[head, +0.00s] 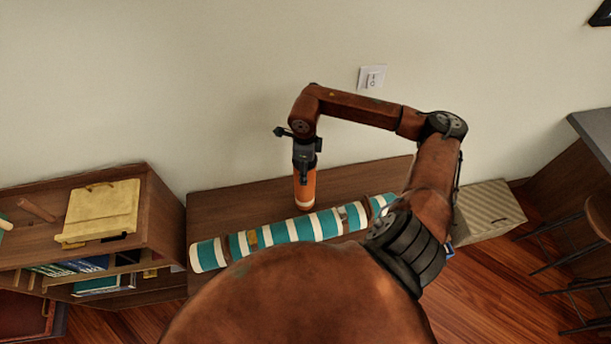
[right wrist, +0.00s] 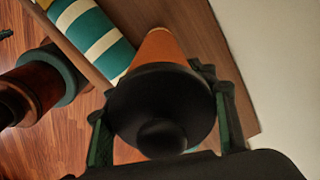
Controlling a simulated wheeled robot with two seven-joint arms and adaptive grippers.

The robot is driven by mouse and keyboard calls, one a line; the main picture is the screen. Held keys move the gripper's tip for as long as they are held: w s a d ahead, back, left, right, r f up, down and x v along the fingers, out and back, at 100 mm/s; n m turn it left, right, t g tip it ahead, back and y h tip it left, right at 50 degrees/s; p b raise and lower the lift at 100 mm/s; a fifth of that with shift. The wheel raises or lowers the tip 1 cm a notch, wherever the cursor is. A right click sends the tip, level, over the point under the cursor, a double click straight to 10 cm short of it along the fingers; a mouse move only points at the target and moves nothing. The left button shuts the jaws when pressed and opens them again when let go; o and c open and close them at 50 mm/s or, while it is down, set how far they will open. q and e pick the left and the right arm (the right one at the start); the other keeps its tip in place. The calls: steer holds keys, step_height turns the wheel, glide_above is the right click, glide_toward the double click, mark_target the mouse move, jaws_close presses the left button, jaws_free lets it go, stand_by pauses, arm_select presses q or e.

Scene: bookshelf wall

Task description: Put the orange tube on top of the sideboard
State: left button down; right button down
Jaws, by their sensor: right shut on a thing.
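The orange tube (head: 304,187) is upright, with a pale band near its lower end. My right gripper (head: 306,158) is shut on its upper part from above. In the right wrist view, the tube's black round end (right wrist: 160,105) sits between the fingers, with its orange side (right wrist: 162,47) beyond. The sideboard (head: 235,205) is a low brown wooden piece against the wall. The tube's lower end is over its top, just behind a striped roll; I cannot tell if it touches the top. My left gripper is not in view.
A teal and white striped roll (head: 270,233) lies along the sideboard's front; it also shows in the right wrist view (right wrist: 92,33). A beige striped box (head: 488,208) is right. The sideboard's back left is clear.

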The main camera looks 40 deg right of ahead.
step_height(320, 180, down, 4)
steer(key=shift+f, duration=0.1)
steer(key=c, duration=0.8)
jaws_free()
steer(key=shift+p, duration=0.3)
step_height(320, 180, up, 12)
steer(key=b, duration=0.3)
steer(key=shift+a+r, duration=0.1)
steer(key=shift+r, duration=0.15)
